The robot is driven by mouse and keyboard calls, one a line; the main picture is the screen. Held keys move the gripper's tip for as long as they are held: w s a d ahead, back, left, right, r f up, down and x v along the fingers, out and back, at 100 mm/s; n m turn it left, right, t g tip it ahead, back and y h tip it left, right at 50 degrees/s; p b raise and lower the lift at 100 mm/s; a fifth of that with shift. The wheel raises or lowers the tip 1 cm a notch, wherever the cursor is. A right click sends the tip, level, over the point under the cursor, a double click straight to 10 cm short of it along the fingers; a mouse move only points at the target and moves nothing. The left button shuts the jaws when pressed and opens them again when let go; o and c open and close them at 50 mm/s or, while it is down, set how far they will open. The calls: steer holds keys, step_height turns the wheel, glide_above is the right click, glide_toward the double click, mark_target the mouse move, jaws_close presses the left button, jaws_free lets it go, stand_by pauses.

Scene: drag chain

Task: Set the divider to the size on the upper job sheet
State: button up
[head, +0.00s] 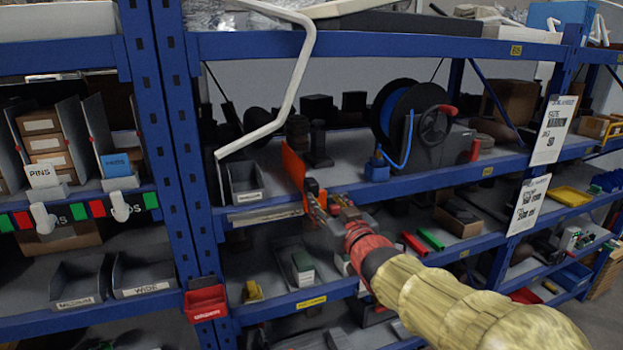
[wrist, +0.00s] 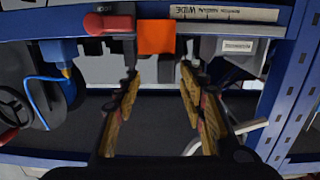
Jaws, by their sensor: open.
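The orange divider (head: 292,168) stands upright on the middle shelf's front edge, right of a grey bin. It also shows in the wrist view (wrist: 156,37), beyond my fingertips. A pale marked strip (wrist: 225,13) runs along the shelf edge, with "WIDE" legible on it. My gripper (head: 314,200) is at the shelf front beside the divider's lower part. In the wrist view my gripper (wrist: 160,80) has its fingers apart with nothing between them; contact with the divider cannot be told. The upper job sheet (head: 554,130) hangs on the right post; its size line seems to read "NARROW", but is blurred.
A lower job sheet (head: 528,205) hangs below the upper one. The grey bin (head: 245,182) stands left of the divider. A bent white pipe (head: 288,100) hangs in front of the shelves.

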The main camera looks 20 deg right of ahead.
mark_target(314, 187)
steer(key=shift+a+r+t+y, duration=0.15)
steer(key=shift+a+r+t, duration=0.1)
steer(key=shift+r, duration=0.25)
steer(key=shift+a+r+t+y, duration=0.15)
steer(key=shift+a+r, duration=0.05)
steer(key=shift+r, duration=0.25)
steer(key=shift+w+a+p, duration=0.1)
steer(key=shift+w+p, duration=0.65)
steer(key=shift+w, duration=3.15)
steer(key=shift+c, duration=0.3)
jaws_close()
